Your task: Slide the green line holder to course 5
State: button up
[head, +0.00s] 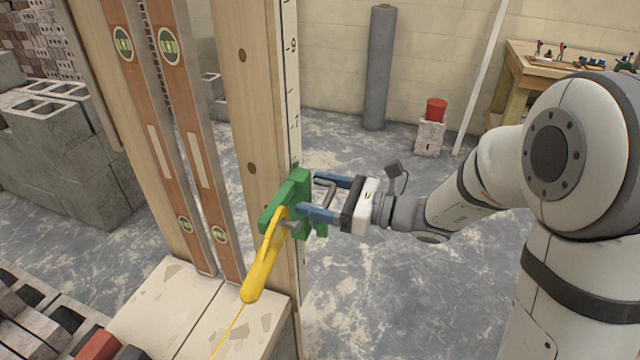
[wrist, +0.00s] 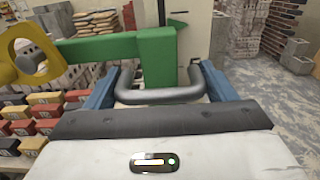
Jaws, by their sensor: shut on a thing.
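The green line holder (head: 291,203) sits against the tall wooden post (head: 262,120), below the printed marks 9 and 7 on the post's scale. The mark at the holder's own height is hidden or too small to read. A grey U-shaped handle (wrist: 160,97) sticks out of the holder. My gripper (head: 322,197) is shut on this handle, with one blue finger at each end of it. A yellow piece (head: 263,267) hangs from the holder, and a yellow line runs down from it. In the wrist view the green body (wrist: 156,58) is straight ahead.
Two wooden spirit levels (head: 205,150) stand left of the post on a pale block ledge (head: 160,305). Grey blocks (head: 60,150) are stacked at left. The floor right of the post is open.

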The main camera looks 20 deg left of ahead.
notch_tip(320, 180, down, 6)
jog(key=shift+w+r+b, duration=0.1)
jog(key=shift+r+b, duration=0.15)
jog(key=shift+b, duration=1)
jog(key=o, duration=1.1)
jog(key=shift+w, duration=0.1)
jog(key=shift+s+d, duration=0.2)
jog(key=shift+d, duration=1.8)
jog(key=shift+s+d, duration=0.2)
jog(key=shift+d, duration=1.75)
